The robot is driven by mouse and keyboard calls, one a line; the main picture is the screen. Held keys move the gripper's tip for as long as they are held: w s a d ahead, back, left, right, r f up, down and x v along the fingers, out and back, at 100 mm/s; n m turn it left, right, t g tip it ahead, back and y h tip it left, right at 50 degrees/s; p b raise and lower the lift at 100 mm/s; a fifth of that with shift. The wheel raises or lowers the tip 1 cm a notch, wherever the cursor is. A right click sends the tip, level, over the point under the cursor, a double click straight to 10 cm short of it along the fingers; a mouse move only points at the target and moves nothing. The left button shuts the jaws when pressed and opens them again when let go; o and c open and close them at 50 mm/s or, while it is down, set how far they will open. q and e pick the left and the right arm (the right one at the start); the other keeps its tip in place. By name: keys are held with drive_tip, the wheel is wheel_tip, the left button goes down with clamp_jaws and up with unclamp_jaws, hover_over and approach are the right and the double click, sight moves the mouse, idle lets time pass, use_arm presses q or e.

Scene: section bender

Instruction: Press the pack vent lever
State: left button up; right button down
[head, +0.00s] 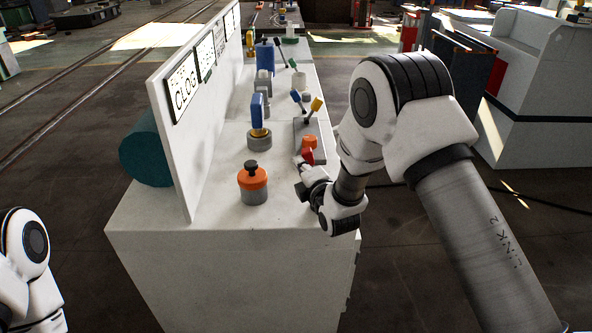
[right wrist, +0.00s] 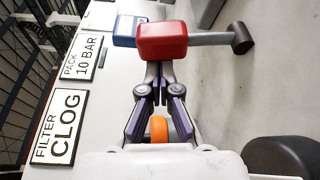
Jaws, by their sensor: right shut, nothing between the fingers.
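A lever with a red block handle (head: 308,156) sits at the right edge of the white bench. In the right wrist view its red handle (right wrist: 162,41) is on a grey rod that ends in a dark cap at right. I see no label naming it as the pack vent lever. My right gripper (head: 300,163) is shut and empty at the red handle. In the right wrist view its fingertips (right wrist: 159,68) meet at the handle's lower edge; I cannot tell whether they touch it. My left gripper is out of view; only part of that arm shows.
The bench (head: 225,218) bears an orange knob (head: 252,178), a blue-handled valve (head: 258,110), and blue and yellow levers (head: 316,104). A tall sign panel (head: 207,125) closes its left side. A green cylinder (head: 147,150) is behind the panel. Floor is open at right.

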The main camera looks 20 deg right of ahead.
drive_tip(key=d+m+b, duration=0.1)
drive_tip(key=d+m+t, duration=0.1)
drive_tip(key=shift+s+r+m+b, duration=0.15)
drive_tip(key=shift+s+m+b, duration=0.15)
drive_tip(key=shift+b, duration=0.1)
drive_tip(key=m, duration=0.1)
drive_tip(key=d+m+b, duration=0.1)
drive_tip(key=d+m+t+b, duration=0.1)
drive_tip(key=shift+s+r, duration=0.15)
drive_tip(key=shift+s, duration=0.1)
drive_tip(key=shift+s+d+m, duration=0.1)
drive_tip(key=shift+d+m, duration=0.25)
drive_tip(key=shift+m, duration=0.25)
drive_tip(key=shift+s+d+b, duration=0.1)
drive_tip(key=shift+d+b, duration=0.2)
drive_tip(key=s, duration=0.4)
drive_tip(key=s+f, duration=0.1)
drive_tip(key=s, duration=0.7)
drive_tip(key=shift+d+f, duration=0.15)
drive_tip(key=shift+f, duration=0.1)
